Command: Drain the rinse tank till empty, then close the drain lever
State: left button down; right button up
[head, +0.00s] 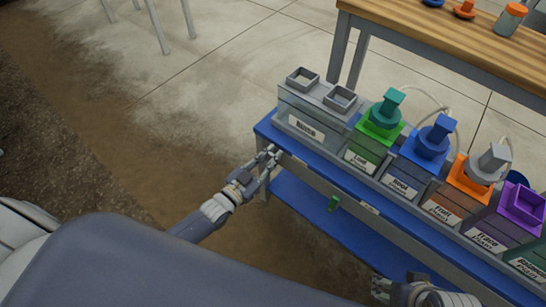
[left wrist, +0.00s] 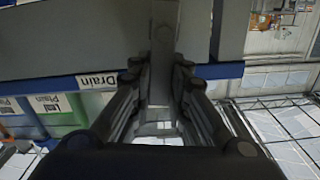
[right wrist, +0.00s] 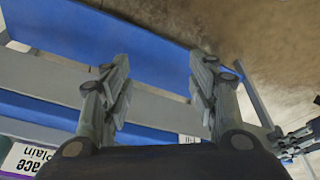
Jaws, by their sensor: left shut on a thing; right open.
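The rinse tank (head: 296,110) is the clear, grey-topped box at the left end of the blue skid, with a white label on its front. I cannot make out a water level in it. My left gripper (head: 272,157) is at the skid's front left corner, below this tank. In the left wrist view its fingers are shut on a grey bar, the drain lever (left wrist: 162,60), beside a "Drain" label (left wrist: 97,81). The fingers hide part of the lever. My right gripper (head: 380,287) is open and empty, low in front of the skid; its spread fingers show in the right wrist view (right wrist: 160,85).
Green (head: 370,142), blue (head: 408,172), orange and purple tanks stand in a row right of the rinse tank. A wooden table (head: 440,35) stands behind. The floor to the left is wet-looking and clear.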

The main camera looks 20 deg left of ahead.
pick_arm(q)
jog(key=shift+a+n, duration=0.2)
jog(key=shift+n, duration=0.3)
jog(key=shift+w+a+n, duration=0.1)
jog(key=shift+n, duration=0.3)
pick_arm(e)
jog(key=shift+w+f, duration=0.1)
jog(key=shift+f, duration=0.6)
jog(key=shift+w, duration=0.2)
pick_arm(q)
jog(key=c, duration=1.5)
grip_release()
pick_arm(e)
jog(key=shift+a+r, duration=0.1)
jog(key=shift+r, duration=0.05)
